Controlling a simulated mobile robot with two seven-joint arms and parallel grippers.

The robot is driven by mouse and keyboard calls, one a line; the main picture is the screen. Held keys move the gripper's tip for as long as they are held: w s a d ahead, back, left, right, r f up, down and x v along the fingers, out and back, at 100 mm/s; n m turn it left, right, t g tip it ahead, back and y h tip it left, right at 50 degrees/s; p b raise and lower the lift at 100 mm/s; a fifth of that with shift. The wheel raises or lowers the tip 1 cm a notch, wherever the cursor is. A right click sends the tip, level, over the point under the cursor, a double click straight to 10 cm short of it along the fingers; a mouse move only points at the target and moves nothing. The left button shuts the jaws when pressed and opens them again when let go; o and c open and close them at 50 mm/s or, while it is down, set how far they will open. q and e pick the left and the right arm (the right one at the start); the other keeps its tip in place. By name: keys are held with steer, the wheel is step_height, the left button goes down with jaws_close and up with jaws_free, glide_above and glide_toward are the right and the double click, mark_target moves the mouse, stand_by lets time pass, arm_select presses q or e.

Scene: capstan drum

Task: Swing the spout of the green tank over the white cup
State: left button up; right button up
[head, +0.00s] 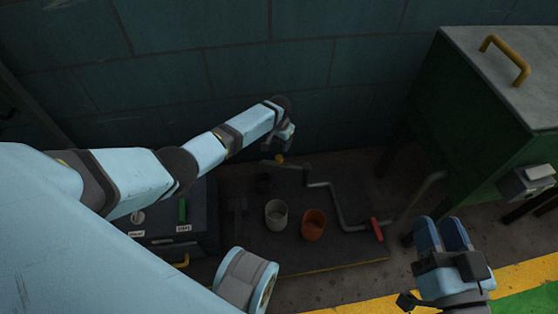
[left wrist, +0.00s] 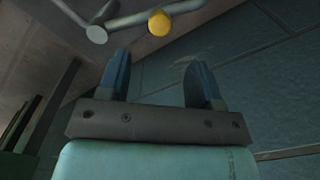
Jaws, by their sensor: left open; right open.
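The green tank (head: 470,130) stands at the right of the head view, with a grey lid. A bent grey pipe (head: 341,208) runs from near the tank, past a red piece, toward a yellow knob (head: 279,159) by the wall. The knob (left wrist: 159,22) and grey pipe (left wrist: 125,21) also show in the left wrist view, beyond the fingertips. The white cup (head: 276,214) stands upright on the dark platform, with the pipe's outer end behind it. My left gripper (head: 285,137) is open and empty, near the knob and apart from it. My right gripper (head: 442,228) is open and empty, right of the red piece.
An orange cup (head: 313,225) stands just right of the white cup. A dark box with labels (head: 170,228) and a green lever sits at the left. The tiled wall (head: 300,60) is close behind my left gripper. The dark platform (head: 325,258) is clear in front of the cups.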

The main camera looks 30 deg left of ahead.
mark_target(279, 157)
arm_select(q)
step_height(279, 157, down, 5)
steer(key=shift+r+b, duration=0.1)
steer(key=shift+b, duration=0.95)
step_height(279, 157, down, 4)
steer(key=shift+r+b, duration=0.2)
steer(key=shift+b, duration=0.95)
steer(key=shift+f, duration=0.4)
arm_select(e)
steer(key=f+n, duration=0.1)
steer(key=w+f, duration=0.1)
steer(key=d+f+n, duration=0.1)
steer(key=shift+w+f+n, duration=0.1)
steer(key=shift+w+n, duration=0.2)
steer(key=shift+w, duration=0.1)
arm_select(q)
jaws_close()
arm_select(e)
steer(key=shift+a, duration=0.1)
